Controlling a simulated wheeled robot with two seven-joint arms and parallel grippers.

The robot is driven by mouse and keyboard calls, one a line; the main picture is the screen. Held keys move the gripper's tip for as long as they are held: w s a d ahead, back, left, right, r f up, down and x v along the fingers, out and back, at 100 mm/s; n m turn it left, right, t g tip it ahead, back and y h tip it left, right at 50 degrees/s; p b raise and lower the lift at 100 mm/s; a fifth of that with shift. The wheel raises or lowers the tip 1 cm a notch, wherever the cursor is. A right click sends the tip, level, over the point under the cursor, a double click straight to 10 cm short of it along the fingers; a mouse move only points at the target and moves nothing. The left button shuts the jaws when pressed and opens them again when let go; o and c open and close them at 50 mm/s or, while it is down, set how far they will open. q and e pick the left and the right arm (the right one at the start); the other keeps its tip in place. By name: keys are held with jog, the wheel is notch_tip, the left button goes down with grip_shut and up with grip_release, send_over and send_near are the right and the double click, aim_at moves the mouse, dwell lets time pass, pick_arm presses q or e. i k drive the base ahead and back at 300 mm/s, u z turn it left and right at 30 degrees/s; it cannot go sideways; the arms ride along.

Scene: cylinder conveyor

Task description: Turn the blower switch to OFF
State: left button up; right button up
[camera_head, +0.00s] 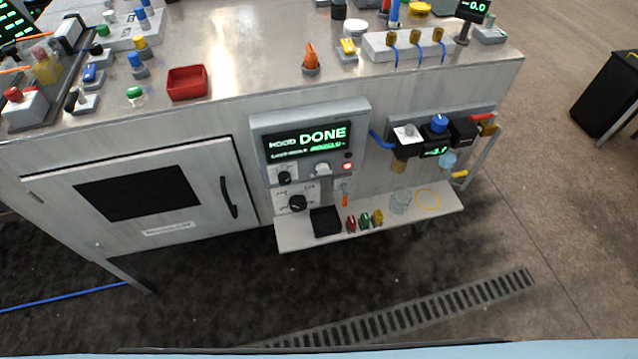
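A grey control panel (260,125) is fixed to the front of the bench. Its dark display (308,143) shows "DONE" in green. Below the display is a small black rotary knob (285,178) on a white plate, with a pale round knob (322,170) to its right. A larger black rotary knob (297,203) sits on a white plate lower down. A small lever with an orange tip (345,199) is to its right. The labels are too small to read, so I cannot tell which control is the blower switch or its setting. Neither gripper is in view.
A white shelf (292,240) juts out below the panel, carrying a black box (325,221) and several small coloured clips. A valve assembly (438,135) is to the right. A cabinet door with a black handle (228,197) is to the left. The floor in front looks clear.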

aim_at(284, 177)
jog(key=z, duration=0.7)
jog(key=k, duration=0.95)
jog(key=u, duration=1.1)
jog(key=i, duration=0.5)
jog(key=z, duration=0.05)
